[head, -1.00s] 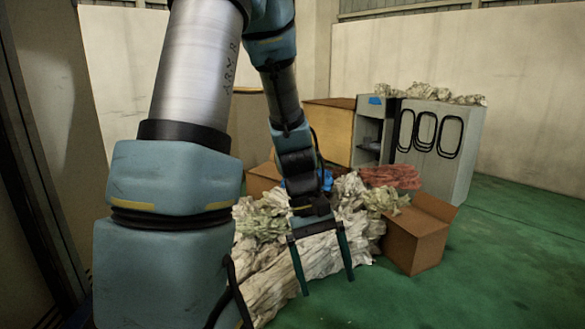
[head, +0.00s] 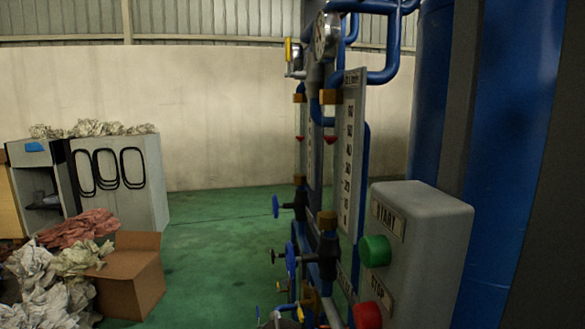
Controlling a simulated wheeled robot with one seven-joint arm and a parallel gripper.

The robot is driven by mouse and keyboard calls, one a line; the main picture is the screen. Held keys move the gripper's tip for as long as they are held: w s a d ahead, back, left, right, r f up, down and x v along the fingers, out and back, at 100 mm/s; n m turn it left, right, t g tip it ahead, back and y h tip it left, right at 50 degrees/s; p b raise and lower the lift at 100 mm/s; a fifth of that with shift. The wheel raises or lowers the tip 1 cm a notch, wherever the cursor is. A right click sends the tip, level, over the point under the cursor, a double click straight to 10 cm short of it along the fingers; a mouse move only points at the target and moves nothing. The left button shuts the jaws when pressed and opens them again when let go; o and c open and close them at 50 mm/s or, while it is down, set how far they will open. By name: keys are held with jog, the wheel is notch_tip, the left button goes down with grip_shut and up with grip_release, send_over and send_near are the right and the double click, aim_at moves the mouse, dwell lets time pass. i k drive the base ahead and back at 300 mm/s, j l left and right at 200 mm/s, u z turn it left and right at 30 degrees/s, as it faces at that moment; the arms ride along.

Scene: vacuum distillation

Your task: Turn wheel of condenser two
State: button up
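Blue valve handwheels stand on the pipework at centre right. One blue wheel (head: 276,207) sits higher, on a dark valve body, seen nearly edge-on. Another blue wheel (head: 291,258) sits lower and closer, with a small dark knob (head: 273,256) to its left. No label naming condenser two can be read, so I cannot tell which wheel belongs to it. My gripper and arm are out of view.
A grey box (head: 430,240) with a green START button (head: 375,251) and red STOP button (head: 367,315) stands at right, before a blue tank (head: 515,130). A cardboard box (head: 130,282) and a grey cabinet (head: 145,180) stand left. Green floor (head: 215,255) between is clear.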

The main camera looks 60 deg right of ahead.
aim_at(290, 258)
jog(key=z, duration=2.25)
